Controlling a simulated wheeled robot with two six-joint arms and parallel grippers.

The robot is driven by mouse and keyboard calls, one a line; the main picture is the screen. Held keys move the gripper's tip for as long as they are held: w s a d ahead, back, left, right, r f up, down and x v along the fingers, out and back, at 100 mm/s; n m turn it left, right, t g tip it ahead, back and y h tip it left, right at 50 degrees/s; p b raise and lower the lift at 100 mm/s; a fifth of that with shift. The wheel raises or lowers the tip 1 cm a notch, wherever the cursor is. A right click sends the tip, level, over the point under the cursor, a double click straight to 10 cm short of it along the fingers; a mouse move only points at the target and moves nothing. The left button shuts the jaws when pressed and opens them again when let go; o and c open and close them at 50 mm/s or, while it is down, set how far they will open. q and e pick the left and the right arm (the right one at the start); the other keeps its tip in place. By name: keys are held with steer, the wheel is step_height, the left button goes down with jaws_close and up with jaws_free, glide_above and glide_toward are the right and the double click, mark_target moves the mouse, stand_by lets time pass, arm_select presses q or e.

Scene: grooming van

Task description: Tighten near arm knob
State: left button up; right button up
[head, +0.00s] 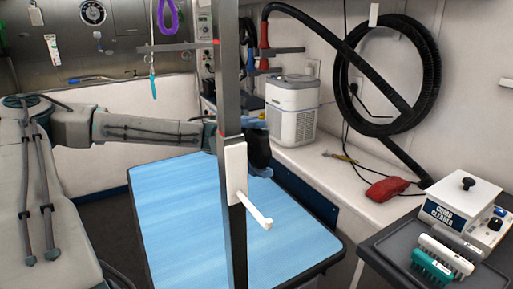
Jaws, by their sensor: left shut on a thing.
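The near grooming arm is a grey upright post (230,70) in front of the blue table. It carries a white clamp block (236,172) with a white lever (256,211) angled down to the right. My left arm comes in from the left and passes behind the post. My left gripper (258,148) shows just right of the post, above the table's far right part. My right gripper is not in view.
The blue grooming table (180,225) is bare. A white counter (335,180) at right holds a white dryer-like unit (292,110) and a red pouch (388,189). A comb cleaner (460,205) and brushes (442,262) sit on a grey cart at front right. A black hose hangs on the wall.

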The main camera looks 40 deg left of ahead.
arm_select(q)
steer(key=o, duration=1)
steer(key=shift+a+f, duration=0.1)
steer(key=shift+a, duration=0.15)
steer(key=b+v, duration=0.2)
steer(key=v, duration=0.8)
steer(key=shift+a, duration=0.2)
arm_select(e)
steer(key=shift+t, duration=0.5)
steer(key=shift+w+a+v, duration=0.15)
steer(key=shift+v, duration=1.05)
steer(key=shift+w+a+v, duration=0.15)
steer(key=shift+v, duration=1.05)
arm_select(q)
steer(key=shift+w, duration=0.1)
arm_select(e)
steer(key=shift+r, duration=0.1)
